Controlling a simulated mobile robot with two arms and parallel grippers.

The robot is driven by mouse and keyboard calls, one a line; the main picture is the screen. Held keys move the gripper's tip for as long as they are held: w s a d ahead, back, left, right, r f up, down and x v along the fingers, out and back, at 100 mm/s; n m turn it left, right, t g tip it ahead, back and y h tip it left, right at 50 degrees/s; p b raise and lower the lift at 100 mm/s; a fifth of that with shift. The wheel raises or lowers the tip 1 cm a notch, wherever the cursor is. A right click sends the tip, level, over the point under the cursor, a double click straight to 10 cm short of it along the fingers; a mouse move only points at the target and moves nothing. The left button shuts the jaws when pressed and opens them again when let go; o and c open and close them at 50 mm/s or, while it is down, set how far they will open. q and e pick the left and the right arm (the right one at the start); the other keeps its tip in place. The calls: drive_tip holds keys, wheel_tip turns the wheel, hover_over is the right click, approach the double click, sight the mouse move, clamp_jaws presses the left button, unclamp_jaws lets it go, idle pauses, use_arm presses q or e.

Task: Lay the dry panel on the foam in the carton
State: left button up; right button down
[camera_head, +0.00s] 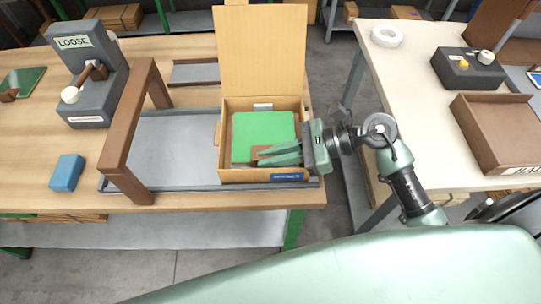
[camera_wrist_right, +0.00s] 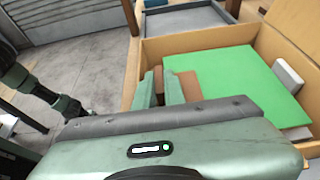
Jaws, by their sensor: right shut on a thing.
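The dry panel, a flat green sheet (camera_head: 262,130) with a brown tab (camera_head: 263,152) at its near edge, is inside the open carton (camera_head: 222,165). It also shows in the wrist view as a green sheet (camera_wrist_right: 245,88) with its brown tab (camera_wrist_right: 190,86). My right gripper (camera_head: 268,156) reaches in from the right over the carton's near wall and is shut on the brown tab. The foam under the panel is hidden, so I cannot tell whether the panel touches it. My left gripper is not in view.
The carton's tall lid (camera_head: 260,55) stands open at the back. A brown wooden arch (camera_head: 122,145) straddles the grey strip to the left. A white table (camera_head: 410,75) stands right.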

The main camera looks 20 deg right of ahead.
drive_tip(key=c, duration=1.8)
unclamp_jaws()
drive_tip(key=shift+f, duration=0.1)
drive_tip(key=shift+o, duration=0.2)
drive_tip(key=shift+r+p, duration=0.5)
drive_tip(key=shift+p, duration=0.05)
drive_tip(key=shift+r+p, duration=0.45)
drive_tip(key=shift+p, duration=0.1)
drive_tip(key=shift+s+d+f+b, duration=0.15)
drive_tip(key=shift+d+b, duration=0.15)
drive_tip(key=shift+d, duration=0.15)
drive_tip(key=shift+s+d+b, duration=0.1)
drive_tip(key=shift+d+b, duration=0.2)
drive_tip(key=shift+d, duration=0.15)
drive_tip(key=b+v, duration=0.1)
drive_tip(key=v, duration=0.9)
drive_tip(key=shift+b, duration=0.4)
